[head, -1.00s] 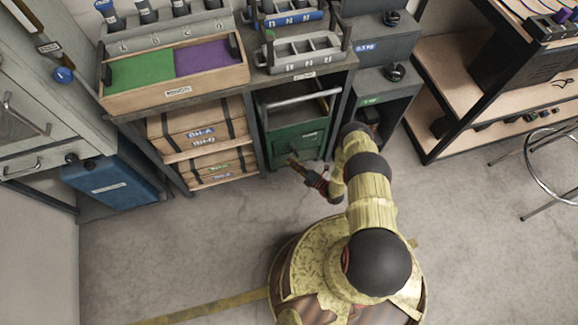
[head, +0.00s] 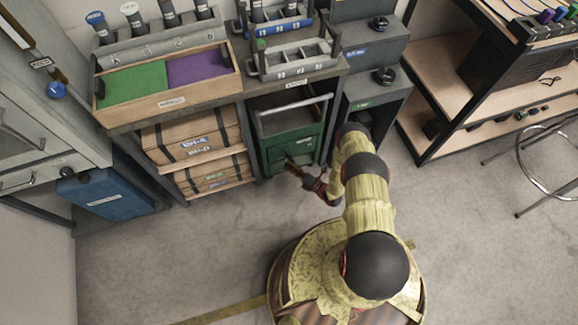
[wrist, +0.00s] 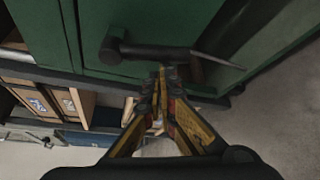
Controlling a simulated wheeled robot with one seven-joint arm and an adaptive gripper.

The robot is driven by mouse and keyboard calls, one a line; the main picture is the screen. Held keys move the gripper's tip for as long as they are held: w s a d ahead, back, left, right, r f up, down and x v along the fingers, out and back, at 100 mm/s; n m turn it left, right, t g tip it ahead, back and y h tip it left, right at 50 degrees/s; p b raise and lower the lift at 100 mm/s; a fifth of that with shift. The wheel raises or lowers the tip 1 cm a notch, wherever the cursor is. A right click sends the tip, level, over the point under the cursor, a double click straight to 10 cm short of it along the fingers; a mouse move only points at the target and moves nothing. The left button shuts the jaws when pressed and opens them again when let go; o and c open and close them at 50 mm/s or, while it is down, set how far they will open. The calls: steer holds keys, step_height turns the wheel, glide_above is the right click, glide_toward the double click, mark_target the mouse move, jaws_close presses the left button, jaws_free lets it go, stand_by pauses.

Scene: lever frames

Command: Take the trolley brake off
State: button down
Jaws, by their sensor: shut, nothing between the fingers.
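The green trolley (head: 277,133) stands under the bench, with a pale push bar (head: 295,104) across its top. In the wrist view its green face (wrist: 165,22) fills the top. A dark brake lever (wrist: 150,51) on a round pivot lies roughly level across that face. My gripper (wrist: 161,70) is shut and empty, its tips just below the lever in the picture. I cannot tell whether they touch it. In the head view my gripper (head: 289,162) is low in front of the trolley, and the lever is too small to make out.
Left of the trolley are shelves with brown boxes (head: 190,136). A blue box (head: 108,190) is at the far left. A dark unit (head: 368,108) stands close on the right, with a stool (head: 550,150) farther right. The floor in front is clear.

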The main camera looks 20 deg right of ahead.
mark_target(292, 161)
steer(key=shift+d+r, duration=0.1)
steer(key=d+n+h+p, duration=0.1)
steer(key=p, duration=0.1)
steer(key=d+n+g+h+p, duration=0.1)
steer(key=n+p, duration=0.1)
steer(key=shift+w+d+r+p, duration=0.1)
steer(key=shift+d+r+p, duration=0.25)
steer(key=shift+d+r, duration=0.05)
steer(key=shift+d+r+p, duration=0.45)
steer(key=shift+d+r, duration=1)
steer(key=shift+d, duration=0.1)
steer(key=shift+r, duration=0.1)
